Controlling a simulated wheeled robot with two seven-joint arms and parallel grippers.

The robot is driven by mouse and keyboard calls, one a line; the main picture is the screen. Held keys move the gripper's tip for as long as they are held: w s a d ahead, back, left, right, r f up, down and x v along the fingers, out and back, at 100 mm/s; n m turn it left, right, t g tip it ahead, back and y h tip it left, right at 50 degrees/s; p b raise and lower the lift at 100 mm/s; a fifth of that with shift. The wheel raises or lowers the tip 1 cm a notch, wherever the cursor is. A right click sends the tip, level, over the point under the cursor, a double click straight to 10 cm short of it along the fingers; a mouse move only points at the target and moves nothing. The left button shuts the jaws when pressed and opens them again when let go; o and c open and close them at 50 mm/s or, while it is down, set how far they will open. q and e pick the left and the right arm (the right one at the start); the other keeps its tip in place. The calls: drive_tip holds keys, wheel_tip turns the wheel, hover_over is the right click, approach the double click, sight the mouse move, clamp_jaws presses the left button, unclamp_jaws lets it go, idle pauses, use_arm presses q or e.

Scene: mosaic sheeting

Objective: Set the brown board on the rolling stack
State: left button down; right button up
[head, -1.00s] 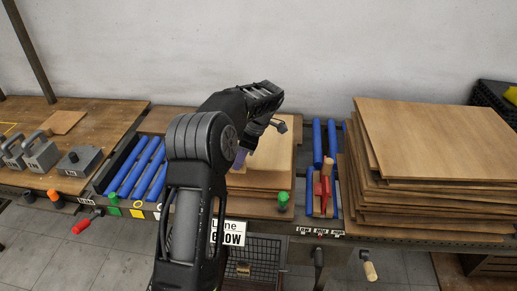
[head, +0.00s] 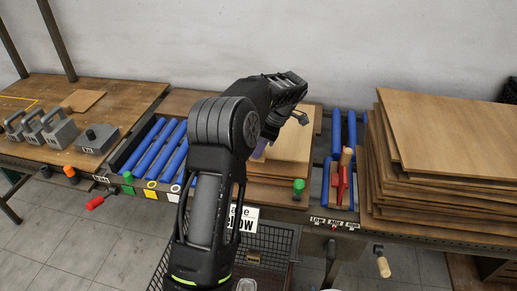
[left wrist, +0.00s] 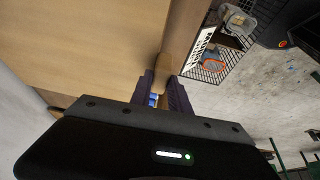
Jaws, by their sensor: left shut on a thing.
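A low stack of brown boards (head: 292,147) lies over the blue rollers in the middle. A taller stack stands to the right, with a wide brown board (head: 455,135) on top, slightly askew. I cannot tell which is the task's board. My left gripper (head: 262,150) is at the left part of the middle stack, partly hidden by its own arm. In the left wrist view its fingers (left wrist: 163,92) are shut on a brown wooden handle-like piece (left wrist: 178,48), beside a broad board face (left wrist: 80,50). My right gripper is not in view.
Bare blue rollers (head: 155,150) lie left of the middle stack. Grey weights (head: 58,130) and a small board (head: 82,100) sit on the left table. A wire basket (head: 270,240) hangs below the front edge.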

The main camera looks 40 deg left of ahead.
sight(261, 161)
use_arm(q)
drive_tip(key=shift+w+f+b, duration=0.1)
drive_tip(key=shift+f+b, duration=1)
drive_tip(key=shift+f, duration=0.65)
drive_tip(key=shift+f+b, duration=0.95)
drive_tip(key=shift+f, duration=0.05)
drive_tip(key=shift+f+b, duration=0.5)
drive_tip(key=c, duration=1.4)
unclamp_jaws()
drive_tip(key=shift+c, duration=0.2)
drive_tip(key=shift+o, duration=1.4)
drive_tip(key=shift+d, duration=0.1)
